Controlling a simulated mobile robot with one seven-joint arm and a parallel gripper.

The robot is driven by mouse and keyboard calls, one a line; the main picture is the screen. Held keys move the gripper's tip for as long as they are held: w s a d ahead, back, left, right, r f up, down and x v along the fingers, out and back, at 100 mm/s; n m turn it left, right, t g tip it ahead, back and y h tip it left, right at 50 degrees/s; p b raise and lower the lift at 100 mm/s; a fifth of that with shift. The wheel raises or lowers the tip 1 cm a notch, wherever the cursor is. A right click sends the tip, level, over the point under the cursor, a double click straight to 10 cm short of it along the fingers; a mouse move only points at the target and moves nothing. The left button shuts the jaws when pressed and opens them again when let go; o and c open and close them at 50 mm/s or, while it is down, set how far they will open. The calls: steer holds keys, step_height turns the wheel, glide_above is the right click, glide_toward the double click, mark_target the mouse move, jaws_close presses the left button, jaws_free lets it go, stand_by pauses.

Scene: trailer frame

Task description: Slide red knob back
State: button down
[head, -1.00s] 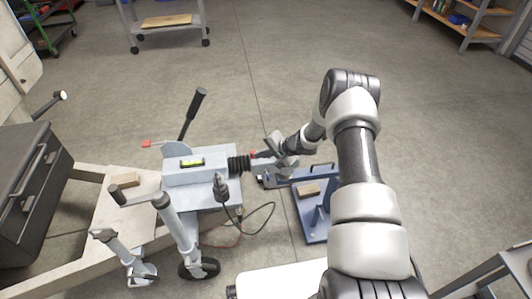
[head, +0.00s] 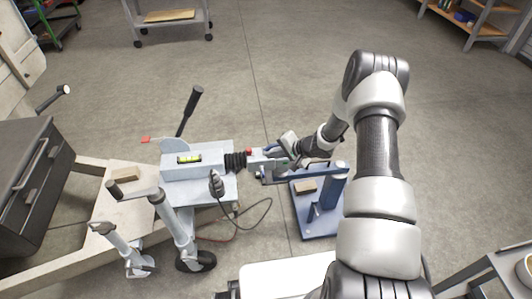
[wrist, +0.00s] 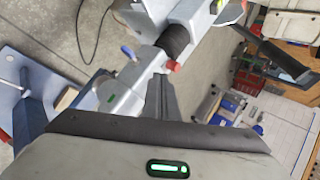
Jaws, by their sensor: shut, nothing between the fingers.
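The red knob (head: 249,152) sits on the grey coupling head (head: 262,162), just right of the black ribbed bellows (head: 235,161). In the wrist view the red knob (wrist: 173,66) shows just beyond my fingertips, beside the bellows (wrist: 175,38). My gripper (wrist: 159,80) is shut and empty, its fingers together and pointing toward the coupling. In the head view my gripper (head: 282,148) is to the right of the knob, over the coupling's front end. Whether the fingertips touch the knob cannot be told.
The grey trailer housing (head: 198,165) with a black hand lever (head: 188,110) stands left. A blue stand (head: 318,222) is under the coupling's right end. A jockey wheel (head: 196,261) and a cable (head: 262,222) are in front.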

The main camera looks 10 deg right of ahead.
steer(key=shift+p+v, duration=0.35)
steer(key=shift+v, duration=1.95)
steer(key=w+d+r+n+t+h, duration=0.1)
steer(key=d+r+n+h, duration=0.2)
steer(key=r, duration=0.9)
steer(key=w+d+r+t+h, duration=0.15)
steer(key=d+r+h, duration=0.3)
steer(key=r, duration=0.75)
steer(key=s+a+r+n+g+h, duration=0.1)
steer(key=s+r+n+g+h, duration=0.1)
steer(key=s+r, duration=1.55)
steer(key=s+a+r+n+g+y, duration=0.1)
steer(key=s+a, duration=0.2)
steer(key=s, duration=0.3)
steer(key=s+a+n+y+p, duration=0.1)
steer(key=s+a+n, duration=0.1)
steer(key=s, duration=0.5)
steer(key=s+a+r+n+g+y, duration=0.1)
steer(key=s+a, duration=0.2)
steer(key=s, duration=0.3)
step_height(320, 180, up, 15)
steer(key=p, duration=1.6)
steer(key=shift+w+r, duration=0.2)
steer(key=shift+w, duration=0.05)
